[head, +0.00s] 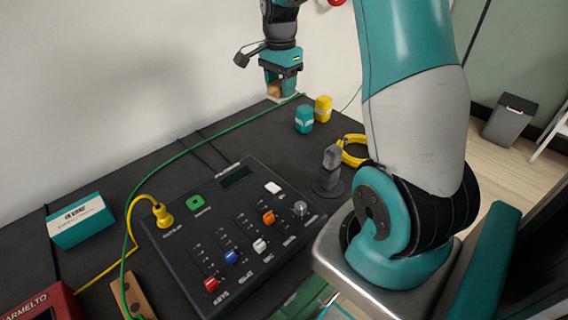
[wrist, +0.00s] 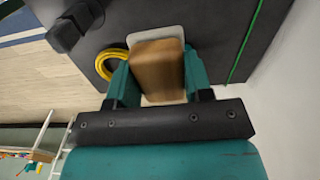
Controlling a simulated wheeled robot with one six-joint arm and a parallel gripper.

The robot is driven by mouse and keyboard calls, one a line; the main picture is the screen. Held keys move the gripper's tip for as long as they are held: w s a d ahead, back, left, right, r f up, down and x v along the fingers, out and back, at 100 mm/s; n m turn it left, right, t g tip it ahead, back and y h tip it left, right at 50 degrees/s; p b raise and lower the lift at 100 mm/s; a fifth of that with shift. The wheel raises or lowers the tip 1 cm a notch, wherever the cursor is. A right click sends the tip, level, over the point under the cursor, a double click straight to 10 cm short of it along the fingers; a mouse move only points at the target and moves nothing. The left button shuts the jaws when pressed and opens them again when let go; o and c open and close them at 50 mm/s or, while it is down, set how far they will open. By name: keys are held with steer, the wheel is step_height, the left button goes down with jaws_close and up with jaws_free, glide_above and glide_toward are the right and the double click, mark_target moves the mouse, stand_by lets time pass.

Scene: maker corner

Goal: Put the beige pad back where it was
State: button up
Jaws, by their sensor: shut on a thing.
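My gripper (head: 281,84) is at the far end of the dark table, pointing down near the wall. In the wrist view its teal fingers (wrist: 156,78) are shut on a brown, wood-like block (wrist: 157,66). A pale beige pad (wrist: 150,33) with rounded corners shows behind the block and sticks out past its edges. I cannot tell for sure whether pad and block are one piece, or how far the pad is from the tabletop. In the head view the brown block (head: 273,90) shows only small between the fingers.
A teal jar (head: 304,119) and a yellow jar (head: 323,109) stand right of my gripper. A green cable (head: 210,141) crosses the table near it.

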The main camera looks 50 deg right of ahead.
mark_target(284, 155)
steer(key=shift+s+d+f+m, duration=0.2)
steer(key=shift+d+m, duration=0.1)
steer(key=shift+d, duration=0.05)
step_height(284, 155, down, 19)
steer(key=shift+f, duration=0.1)
steer(key=shift+f+b, duration=0.25)
steer(key=shift+b, duration=0.1)
steer(key=o, duration=0.9)
steer(key=shift+r, duration=0.1)
steer(key=shift+r, duration=0.1)
